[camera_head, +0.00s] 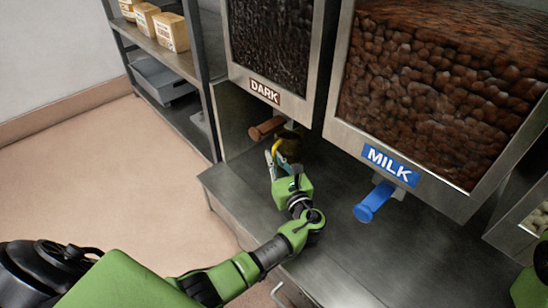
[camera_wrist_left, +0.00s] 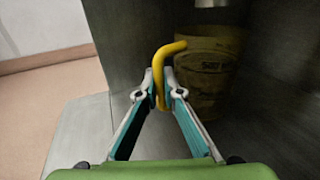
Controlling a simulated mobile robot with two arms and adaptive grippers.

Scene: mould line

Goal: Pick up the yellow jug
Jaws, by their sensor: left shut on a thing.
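The yellow jug (camera_head: 290,149) stands in the shadowed bay under the dark chocolate dispenser, below its brown tap handle. In the left wrist view its dim yellow body (camera_wrist_left: 207,80) stands upright with a label, and its bright yellow handle (camera_wrist_left: 158,66) reaches toward me. My left gripper (camera_head: 271,157) is at the jug's near side. In the left wrist view the fingertips of my left gripper (camera_wrist_left: 159,92) are closed around the handle. The jug's base is hard to make out. Part of my right arm shows at the right edge; its fingers are out of sight.
The DARK dispenser (camera_head: 272,48) and its brown tap handle (camera_head: 266,128) are above the jug. The MILK dispenser (camera_head: 440,90) with a blue tap handle (camera_head: 372,204) is to the right. The steel counter (camera_head: 390,265) is clear in front. A shelf rack (camera_head: 165,58) stands at left.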

